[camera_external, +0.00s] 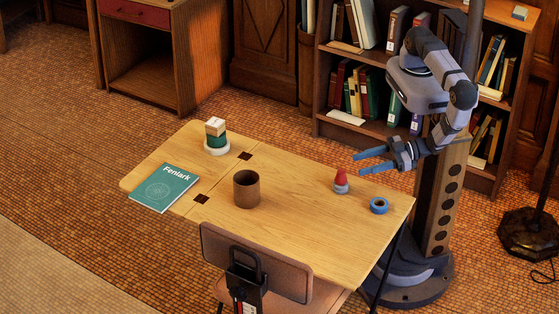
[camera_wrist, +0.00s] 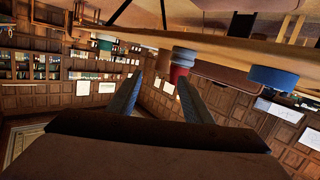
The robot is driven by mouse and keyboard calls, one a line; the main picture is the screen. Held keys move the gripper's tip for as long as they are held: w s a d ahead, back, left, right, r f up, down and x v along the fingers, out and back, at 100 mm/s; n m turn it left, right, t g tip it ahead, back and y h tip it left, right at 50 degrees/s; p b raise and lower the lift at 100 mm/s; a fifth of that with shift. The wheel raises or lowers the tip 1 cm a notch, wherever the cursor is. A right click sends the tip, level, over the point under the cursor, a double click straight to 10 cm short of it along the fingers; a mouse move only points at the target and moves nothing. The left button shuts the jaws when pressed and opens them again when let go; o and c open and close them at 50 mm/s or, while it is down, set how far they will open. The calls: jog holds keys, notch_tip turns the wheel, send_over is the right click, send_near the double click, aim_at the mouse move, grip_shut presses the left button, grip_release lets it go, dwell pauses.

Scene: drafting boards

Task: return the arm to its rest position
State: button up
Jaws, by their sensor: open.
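My gripper (camera_external: 372,161) is open and empty above the far right part of the wooden table (camera_external: 300,212). Its two blue fingers are apart and point left in the external view. In the wrist view my gripper (camera_wrist: 162,90) shows both fingers spread with nothing between them. My arm is folded at the right, on its column beside the table. The gripper is clear of the tabletop and of the small red and grey object (camera_external: 341,182) and the blue ring (camera_external: 379,206), which stand nearby on the table.
A brown cup (camera_external: 246,190) stands mid-table. A green book (camera_external: 165,187) lies at the left, and a stack of green and white pieces (camera_external: 216,138) stands at the back left. A chair (camera_external: 256,262) is at the front edge. A bookshelf (camera_external: 352,56) stands behind my arm.

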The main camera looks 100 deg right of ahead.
jog(key=w+d+g+h, duration=0.1)
jog(key=w+d+m+g+h, duration=0.1)
jog(key=w+d+g+h, duration=0.1)
jog(key=w, duration=0.1)
jog(key=shift+w+f+m+g+h, duration=0.1)
jog(key=shift+f+m+g+h, duration=0.3)
jog(key=w+g, duration=0.1)
jog(key=w+d+m+g, duration=0.1)
jog(key=w+g, duration=0.2)
jog(key=shift+w+d+r, duration=0.1)
jog(key=shift+w+d, duration=0.2)
jog(key=shift+w+d+r+m+g+y, duration=0.1)
jog(key=shift+w+r+m+g+y, duration=0.05)
jog(key=shift+w+r+g+y, duration=0.45)
jog(key=shift+w+d+r+m+g+y, duration=0.15)
jog(key=shift+w+r+g+y, duration=0.2)
jog(key=shift+w, duration=0.3)
notch_tip(320, 180, up, 11)
jog(key=s+n+g+y, duration=0.2)
jog(key=g+y, duration=0.1)
jog(key=y, duration=0.2)
jog(key=s+d+r+n+g+h, duration=0.1)
jog(key=s+d+r+g+h, duration=0.1)
jog(key=s+d+r, duration=0.5)
jog(key=s+d+g, duration=0.1)
jog(key=s+d, duration=0.2)
jog(key=shift+s+d+r, duration=0.3)
jog(key=shift+s+r, duration=0.05)
jog(key=shift+s, duration=0.05)
